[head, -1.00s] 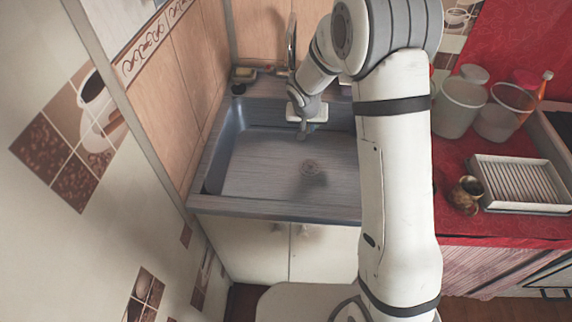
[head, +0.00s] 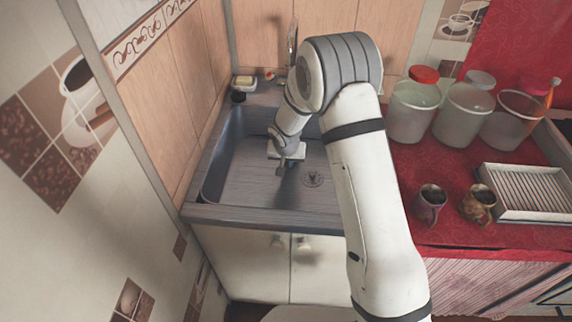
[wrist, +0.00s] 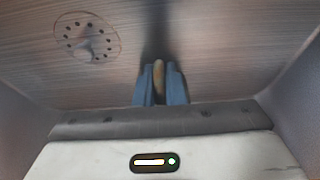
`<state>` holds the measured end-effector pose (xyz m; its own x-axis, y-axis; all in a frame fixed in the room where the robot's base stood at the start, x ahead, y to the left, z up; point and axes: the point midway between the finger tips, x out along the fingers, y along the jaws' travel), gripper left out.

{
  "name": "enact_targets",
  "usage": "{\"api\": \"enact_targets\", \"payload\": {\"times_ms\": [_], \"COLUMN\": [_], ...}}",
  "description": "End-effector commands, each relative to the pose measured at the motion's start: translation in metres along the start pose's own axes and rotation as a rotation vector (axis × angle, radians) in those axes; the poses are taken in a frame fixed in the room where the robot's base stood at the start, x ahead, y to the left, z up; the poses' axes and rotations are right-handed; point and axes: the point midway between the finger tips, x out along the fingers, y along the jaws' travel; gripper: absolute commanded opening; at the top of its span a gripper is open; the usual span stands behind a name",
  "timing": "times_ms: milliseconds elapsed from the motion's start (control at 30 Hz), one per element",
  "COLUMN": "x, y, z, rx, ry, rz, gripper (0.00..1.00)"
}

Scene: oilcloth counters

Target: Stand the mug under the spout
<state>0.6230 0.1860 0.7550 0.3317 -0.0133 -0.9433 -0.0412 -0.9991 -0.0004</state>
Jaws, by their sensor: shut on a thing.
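My gripper (head: 282,168) is low inside the sink basin, to the left of the drain. In the wrist view its blue fingers (wrist: 159,72) are shut on a narrow tan thing (wrist: 159,80), seen edge-on; I cannot tell whether it is part of a mug.
The grey sink (head: 215,210) has raised walls around my gripper, and its drain (head: 313,178) is bare. A soap dish (head: 244,83) sits at the back left rim. Several jars (head: 412,110) and a white rack (head: 525,190) crowd the red counter. A tiled wall closes the left side.

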Motion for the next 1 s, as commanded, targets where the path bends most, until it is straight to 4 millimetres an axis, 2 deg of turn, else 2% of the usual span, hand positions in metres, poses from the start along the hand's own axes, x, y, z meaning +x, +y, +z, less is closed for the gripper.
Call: {"api": "enact_targets", "payload": {"times_ms": [33, 100, 467, 500, 733, 1000], "x": [0.0084, 0.013, 0.0165, 0.0155, 0.0151, 0.0139], "y": [-0.0002, -0.0004, -0.0009, -0.0008, -0.001, -0.0012], "z": [0.0031, 0.0044, 0.0056, 0.0057, 0.0057, 0.0054], "rx": [-0.002, 0.0, 0.0, -0.001, -0.001, -0.002], "ry": [-0.001, 0.0, 0.001, 0.0, 0.0, 0.0], "rz": [0.0, -0.001, -0.002, -0.001, -0.001, -0.001], "gripper": [0.0, 0.0, 0.0, 0.12, 0.31, 0.32]}}
